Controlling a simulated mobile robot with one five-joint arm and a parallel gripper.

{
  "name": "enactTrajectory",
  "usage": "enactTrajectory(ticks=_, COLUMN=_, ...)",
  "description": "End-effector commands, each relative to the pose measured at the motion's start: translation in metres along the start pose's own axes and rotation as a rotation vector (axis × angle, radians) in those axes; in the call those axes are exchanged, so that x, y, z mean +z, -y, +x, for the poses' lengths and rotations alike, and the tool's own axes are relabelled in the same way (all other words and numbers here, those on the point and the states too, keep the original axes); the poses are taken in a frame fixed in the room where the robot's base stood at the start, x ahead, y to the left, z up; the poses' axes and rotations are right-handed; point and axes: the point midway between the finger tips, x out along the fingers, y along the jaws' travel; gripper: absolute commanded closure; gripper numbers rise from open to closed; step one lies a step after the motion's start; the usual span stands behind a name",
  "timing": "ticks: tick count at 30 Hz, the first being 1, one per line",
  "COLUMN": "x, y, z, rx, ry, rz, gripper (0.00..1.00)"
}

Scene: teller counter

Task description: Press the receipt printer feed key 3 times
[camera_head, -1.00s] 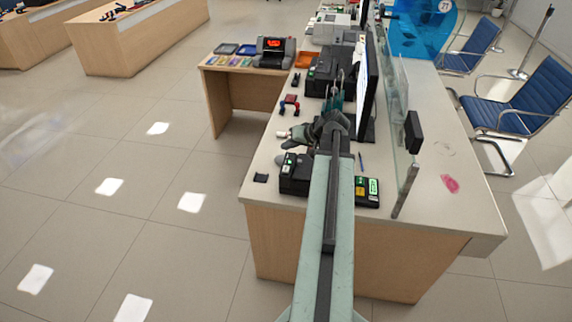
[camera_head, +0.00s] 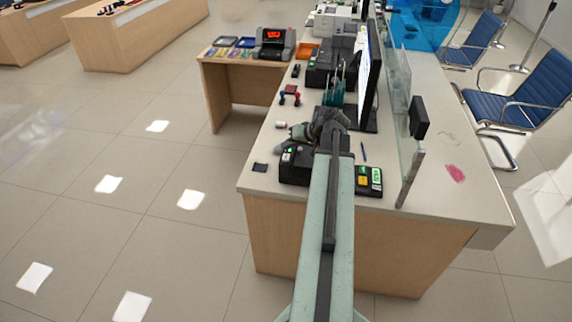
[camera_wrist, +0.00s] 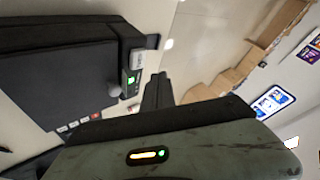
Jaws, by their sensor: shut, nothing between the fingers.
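The black box-shaped device at the near end of the counter (camera_head: 294,168) looks like the receipt printer. Its top front carries small green-lit and pale parts. In the wrist view a black box (camera_wrist: 60,82) fills the left side, with a green-lit key or indicator (camera_wrist: 131,79), a pale label and a round grey knob beside it. My gripper (camera_head: 283,158) is shut and empty, low beside and over the printer's far left side. Its dark fingers show in the wrist view (camera_wrist: 158,90), apart from the green-lit part in the picture. Whether they touch the printer cannot be told.
A monitor (camera_head: 370,75) and a glass screen (camera_head: 410,160) stand along the right. A small dark pad (camera_head: 260,167) and a white roll (camera_head: 281,125) lie near the left edge.

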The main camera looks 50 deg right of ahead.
Motion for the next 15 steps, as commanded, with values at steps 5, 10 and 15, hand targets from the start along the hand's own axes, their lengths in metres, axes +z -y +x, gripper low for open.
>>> enactTrajectory(ticks=5, x=0.0112, y=-0.0111, z=0.0154, rx=0.0, ry=0.0, rz=0.0, gripper=1.0)
enactTrajectory(ticks=10, x=0.0107, y=-0.0107, z=0.0147, rx=0.0, ry=0.0, rz=0.0, gripper=1.0)
enactTrajectory(ticks=15, x=0.0105, y=-0.0104, z=0.0144, rx=0.0, ry=0.0, rz=0.0, gripper=1.0)
